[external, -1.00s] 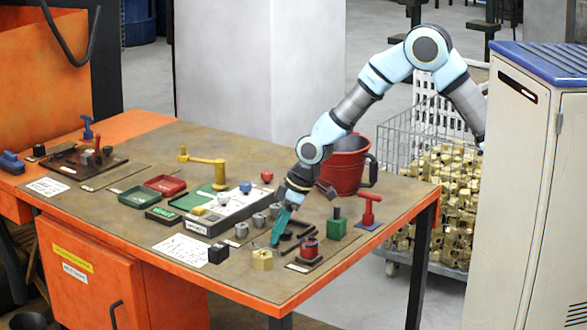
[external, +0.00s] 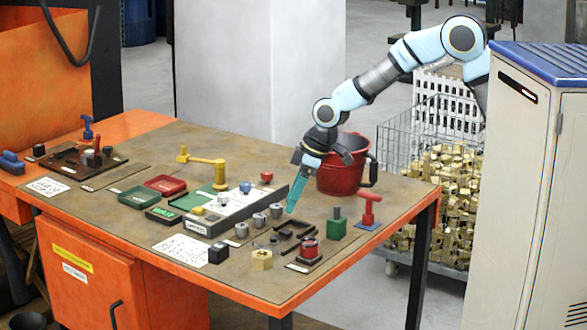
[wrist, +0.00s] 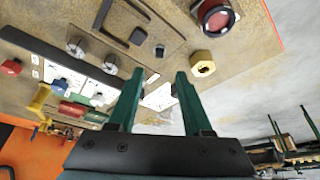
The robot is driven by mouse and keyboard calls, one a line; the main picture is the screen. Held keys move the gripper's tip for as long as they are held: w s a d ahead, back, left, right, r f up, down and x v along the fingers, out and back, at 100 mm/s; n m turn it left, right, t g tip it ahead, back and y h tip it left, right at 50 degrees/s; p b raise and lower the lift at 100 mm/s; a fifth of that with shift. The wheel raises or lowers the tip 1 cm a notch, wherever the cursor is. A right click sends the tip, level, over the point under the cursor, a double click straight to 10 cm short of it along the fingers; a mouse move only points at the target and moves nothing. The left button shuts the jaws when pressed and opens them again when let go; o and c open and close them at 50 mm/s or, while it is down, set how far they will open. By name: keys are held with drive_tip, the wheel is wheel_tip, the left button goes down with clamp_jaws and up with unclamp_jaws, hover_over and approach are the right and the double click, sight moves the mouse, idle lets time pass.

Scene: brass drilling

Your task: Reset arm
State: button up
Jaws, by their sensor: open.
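My gripper (external: 296,190) has teal fingers and hangs above the right half of the workbench (external: 330,270), in front of a red bucket (external: 343,170). In the wrist view its two fingers (wrist: 158,85) are spread apart with nothing between them. The tips look clear of the bench top and its parts. A brass hex nut (external: 262,260) stands on the bench below and toward the front; it also shows in the wrist view (wrist: 203,64). A black bracket-shaped fixture (external: 294,236) lies on the bench under the gripper.
Several grey cylinders (external: 259,220) stand left of the gripper. A red round part (external: 309,249), a green block (external: 337,226) and a red T-handle (external: 369,208) stand to the right. A wire cart of brass parts (external: 455,190) and a beige cabinet (external: 525,200) stand beyond the bench's right side.

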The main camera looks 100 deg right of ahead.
drive_tip(key=shift+s+r, duration=0.2)
drive_tip(key=shift+r, duration=0.3)
drive_tip(key=shift+g, duration=0.3)
drive_tip(key=a, duration=0.2)
drive_tip(key=s+a, duration=0.1)
drive_tip(key=a, duration=0.1)
drive_tip(key=s+a+f, duration=0.1)
drive_tip(key=a, duration=0.1)
drive_tip(key=shift+s+f, duration=0.1)
drive_tip(key=shift+s, duration=0.1)
drive_tip(key=s+a+f+g, duration=0.1)
drive_tip(key=s+a+f, duration=0.1)
drive_tip(key=s+a, duration=0.6)
drive_tip(key=s+a+f+g, duration=0.1)
drive_tip(key=s+a+f, duration=0.2)
drive_tip(key=s+a, duration=0.5)
drive_tip(key=shift+s+n+y, duration=0.3)
drive_tip(key=shift+s+n, duration=0.1)
drive_tip(key=shift+s, duration=0.15)
